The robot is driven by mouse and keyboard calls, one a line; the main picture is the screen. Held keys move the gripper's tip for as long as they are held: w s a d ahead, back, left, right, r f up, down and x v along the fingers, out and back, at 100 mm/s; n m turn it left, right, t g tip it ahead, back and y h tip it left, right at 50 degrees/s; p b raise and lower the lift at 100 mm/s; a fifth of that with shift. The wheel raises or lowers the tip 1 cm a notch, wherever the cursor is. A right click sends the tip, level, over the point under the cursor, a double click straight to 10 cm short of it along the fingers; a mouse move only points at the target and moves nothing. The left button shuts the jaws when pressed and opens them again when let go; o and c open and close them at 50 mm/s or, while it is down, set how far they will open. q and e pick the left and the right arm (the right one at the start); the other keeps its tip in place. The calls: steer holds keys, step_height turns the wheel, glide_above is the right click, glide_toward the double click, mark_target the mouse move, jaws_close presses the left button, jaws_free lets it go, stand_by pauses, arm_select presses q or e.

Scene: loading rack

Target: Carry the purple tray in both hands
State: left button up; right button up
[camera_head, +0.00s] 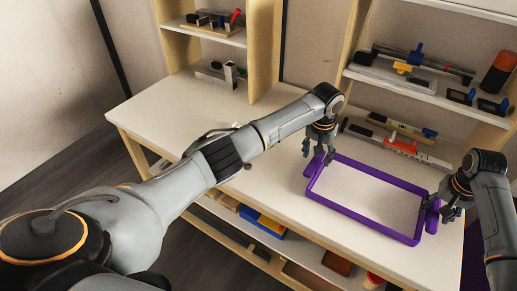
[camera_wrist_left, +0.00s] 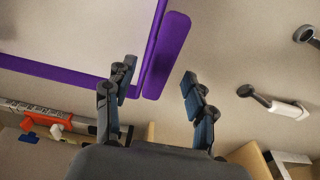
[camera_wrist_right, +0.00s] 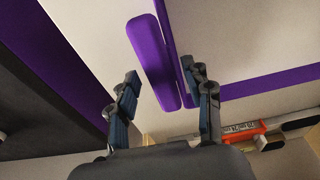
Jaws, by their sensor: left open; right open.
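The purple tray (camera_head: 357,229) lies on the white worktop, a shallow rectangular frame with a handle at each short end. My left gripper (camera_head: 317,156) is above its left end, fingers pointing down. In the left wrist view the left handle (camera_wrist_left: 167,55) lies between the open fingers (camera_wrist_left: 158,98), nearer one of them. My right gripper (camera_head: 441,207) is at the right end, partly hiding that handle. In the right wrist view the right handle (camera_wrist_right: 151,62) lies between the open fingers (camera_wrist_right: 162,92). Whether any finger touches the tray cannot be told.
The worktop (camera_head: 180,112) is mostly clear to the left of the tray. Tools, including an orange-marked level (camera_head: 401,146), lie behind the tray under the shelf (camera_head: 425,87). Wooden uprights (camera_head: 265,50) stand at the back. A lower shelf holds a blue box (camera_head: 262,223).

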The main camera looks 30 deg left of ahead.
steer(key=shift+r, duration=0.1)
arm_select(q)
step_height(320, 180, up, 8)
steer(key=shift+s, duration=0.45)
arm_select(e)
step_height(320, 180, up, 12)
steer(key=s, duration=0.1)
steer(key=shift+s, duration=0.2)
arm_select(q)
steer(key=shift+s, duration=0.1)
arm_select(e)
steer(key=shift+s+f, duration=0.1)
steer(key=shift+f, duration=0.15)
stand_by(0.6)
